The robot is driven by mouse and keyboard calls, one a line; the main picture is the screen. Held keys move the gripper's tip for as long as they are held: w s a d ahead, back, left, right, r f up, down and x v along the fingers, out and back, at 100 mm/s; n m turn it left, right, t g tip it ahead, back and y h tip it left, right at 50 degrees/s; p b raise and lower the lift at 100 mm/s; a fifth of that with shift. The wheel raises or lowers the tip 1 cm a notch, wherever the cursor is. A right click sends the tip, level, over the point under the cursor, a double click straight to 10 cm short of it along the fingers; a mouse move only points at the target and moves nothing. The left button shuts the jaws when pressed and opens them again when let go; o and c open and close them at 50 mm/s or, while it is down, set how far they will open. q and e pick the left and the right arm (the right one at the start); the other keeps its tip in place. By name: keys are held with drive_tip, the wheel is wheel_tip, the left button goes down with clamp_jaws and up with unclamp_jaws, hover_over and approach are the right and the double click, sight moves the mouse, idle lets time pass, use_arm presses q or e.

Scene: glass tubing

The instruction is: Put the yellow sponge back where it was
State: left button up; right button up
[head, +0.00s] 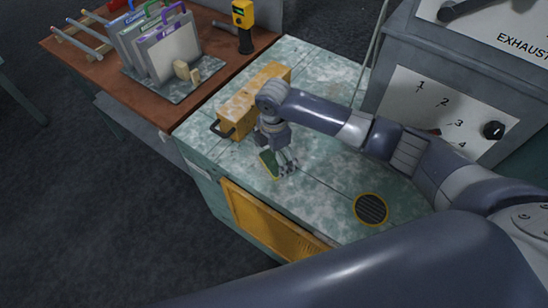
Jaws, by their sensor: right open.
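The sponge (268,164), green on its face with a yellow edge, is at the fingers of my right gripper (285,167), over the pale green worktop. It looks tilted. My right gripper points down and is open. The fingers partly hide the sponge, and I cannot tell whether they touch it or whether it rests on the worktop. My left gripper is not in view.
A yellow box with a dark handle (233,117) stands behind the right gripper. A round dark grate with a yellow rim (371,209) lies to the right. The grey exhaust cabinet (405,40) borders the worktop (325,185). A wooden table (95,71) holds upright folders (170,50).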

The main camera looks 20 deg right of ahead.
sight(274, 161)
wheel_tip(274, 161, up, 11)
drive_tip(key=b, duration=0.2)
idle(0.6)
